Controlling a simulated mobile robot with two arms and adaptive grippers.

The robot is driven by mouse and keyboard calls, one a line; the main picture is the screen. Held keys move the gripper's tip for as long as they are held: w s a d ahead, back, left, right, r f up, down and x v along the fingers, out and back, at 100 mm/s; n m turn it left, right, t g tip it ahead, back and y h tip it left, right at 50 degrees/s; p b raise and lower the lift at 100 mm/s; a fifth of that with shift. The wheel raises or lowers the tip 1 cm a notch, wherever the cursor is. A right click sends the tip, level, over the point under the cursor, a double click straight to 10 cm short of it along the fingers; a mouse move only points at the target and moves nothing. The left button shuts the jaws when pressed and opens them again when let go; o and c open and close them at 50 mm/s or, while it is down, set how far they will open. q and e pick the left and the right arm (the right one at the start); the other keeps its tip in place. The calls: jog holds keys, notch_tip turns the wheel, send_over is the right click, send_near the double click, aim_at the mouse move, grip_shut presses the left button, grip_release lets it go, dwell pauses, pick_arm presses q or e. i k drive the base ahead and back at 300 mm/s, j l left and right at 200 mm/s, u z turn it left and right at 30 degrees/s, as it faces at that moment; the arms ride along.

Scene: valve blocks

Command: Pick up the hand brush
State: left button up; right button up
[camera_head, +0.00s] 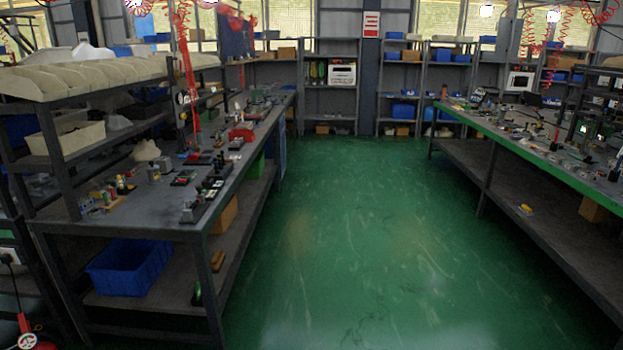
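I cannot make out a hand brush for certain. A small brown object (218,261) lies near the edge of the lower shelf of the left workbench; it is too small to tell whether it is a brush. A dark green object (197,293) stands near the front of that shelf, also unclear. Neither of my grippers shows in the head view.
The left workbench (160,222) carries many small parts, with a blue crate (130,268) beneath. The right workbench (560,150) is cluttered too. The green floor (340,240) between them is clear. Shelves (405,100) with blue bins line the back wall.

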aim_at(218, 259)
jog(key=i+l+z, duration=0.2)
jog(key=i+z, duration=0.2)
jog(key=i, duration=0.25)
jog(key=i+z, duration=0.4)
jog(key=i, duration=0.25)
jog(key=i+j+z, duration=0.15)
jog(key=i+z, duration=0.25)
jog(key=i, duration=0.25)
jog(key=i+u, duration=0.3)
jog(key=i, duration=0.15)
jog(key=i+l+u, duration=0.25)
jog(key=i, duration=0.2)
jog(key=i+l+u, duration=0.3)
jog(key=i, duration=0.15)
jog(key=i+u, duration=0.2)
jog(key=u, duration=0.2)
jog(key=i+l+u, duration=0.1)
jog(key=i+u, duration=0.15)
jog(key=u, duration=0.2)
jog(key=i+l+u, duration=0.15)
jog(key=u, duration=0.25)
jog(key=i+l+u, duration=0.2)
jog(key=u, duration=0.25)
jog(key=i+l+u, duration=0.15)
jog(key=l+u, duration=0.25)
jog(key=j, duration=0.1)
